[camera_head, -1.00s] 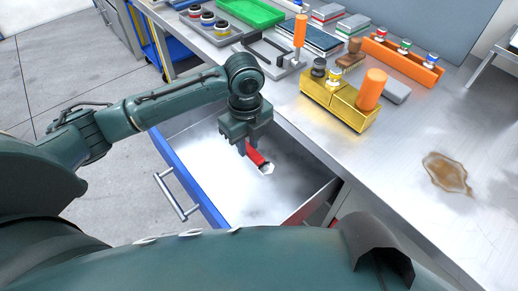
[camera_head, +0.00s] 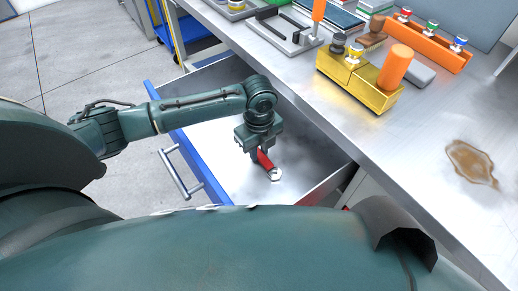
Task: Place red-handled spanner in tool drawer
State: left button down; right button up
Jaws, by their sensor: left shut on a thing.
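The red-handled spanner (camera_head: 266,162) shows its red handle and pale metal head. My left gripper (camera_head: 258,154) points down and is shut on the red handle. It holds the spanner over the inside of the open tool drawer, with the head tilted toward the drawer floor. I cannot tell whether the head touches the floor. The tool drawer (camera_head: 193,156) has a blue front with a metal handle and a bare, pale metal inside. It is pulled out from under the workbench. My right gripper is not in view.
The metal workbench (camera_head: 420,130) lies right of the drawer, with a brown stain (camera_head: 472,162). A yellow block fixture (camera_head: 358,80) with an orange cylinder, an orange rack (camera_head: 425,42) and a grey fixture (camera_head: 285,30) stand on it. The drawer's inside looks clear around the spanner.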

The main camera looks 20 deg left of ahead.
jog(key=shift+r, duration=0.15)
pick_arm(q)
jog(key=c, duration=1.7)
grip_release()
jog(key=shift+f, duration=0.1)
jog(key=o, duration=0.4)
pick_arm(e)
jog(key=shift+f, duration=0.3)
pick_arm(q)
jog(key=shift+o, duration=0.2)
notch_tip(320, 180, up, 12)
jog(key=p, duration=0.2)
jog(key=shift+r, duration=0.2)
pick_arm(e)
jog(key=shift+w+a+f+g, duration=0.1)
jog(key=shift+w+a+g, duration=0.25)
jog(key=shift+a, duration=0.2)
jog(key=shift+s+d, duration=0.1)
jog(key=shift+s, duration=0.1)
